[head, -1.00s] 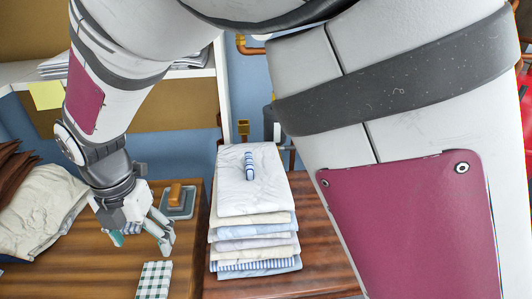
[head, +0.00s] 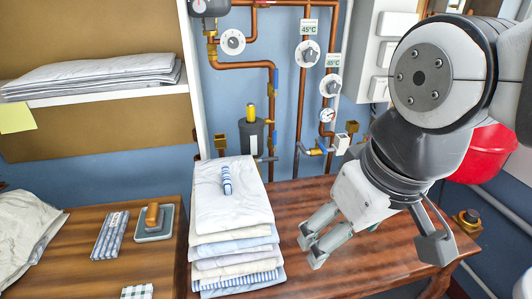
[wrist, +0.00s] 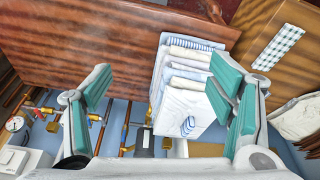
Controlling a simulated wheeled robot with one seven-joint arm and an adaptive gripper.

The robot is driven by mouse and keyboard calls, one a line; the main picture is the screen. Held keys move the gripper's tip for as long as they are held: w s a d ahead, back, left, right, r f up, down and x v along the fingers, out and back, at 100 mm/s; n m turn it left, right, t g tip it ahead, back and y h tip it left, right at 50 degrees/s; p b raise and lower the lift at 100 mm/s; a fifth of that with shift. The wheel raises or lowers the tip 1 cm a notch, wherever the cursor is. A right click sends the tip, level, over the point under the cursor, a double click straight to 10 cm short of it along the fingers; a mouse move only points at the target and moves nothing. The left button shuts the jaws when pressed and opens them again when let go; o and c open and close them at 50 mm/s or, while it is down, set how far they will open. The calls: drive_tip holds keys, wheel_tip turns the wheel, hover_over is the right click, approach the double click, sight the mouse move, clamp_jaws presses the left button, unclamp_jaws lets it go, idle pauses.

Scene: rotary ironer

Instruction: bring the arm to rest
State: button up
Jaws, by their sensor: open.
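My gripper (head: 372,246) is open and empty. In the head view it hangs above the wooden table, to the right of the folded laundry stack (head: 235,235), apart from it. In the wrist view the open fingers (wrist: 162,88) show teal pads, with the stack in the background between and behind them. A small blue-and-white striped piece (head: 227,180) lies on top of the stack. My arm reaches in from the right and hides part of the wall behind it.
A striped folded cloth (head: 110,235) and a block with a wooden handle (head: 153,222) lie on the left table. A checked cloth (head: 138,292) is at its front. Copper pipes (head: 300,100) and gauges line the back wall. A red bowl-like object (head: 487,152) is at right.

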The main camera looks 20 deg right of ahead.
drive_tip(key=shift+s+d+f+m, duration=0.2)
drive_tip(key=shift+s+d+m, duration=0.15)
drive_tip(key=shift+s+m, duration=0.4)
drive_tip(key=shift+w, duration=0.15)
drive_tip(key=shift+t, duration=0.5)
wheel_tip(320, 180, up, 5)
drive_tip(key=p, duration=0.3)
drive_tip(key=shift+f+p, duration=0.2)
drive_tip(key=shift+p, duration=0.1)
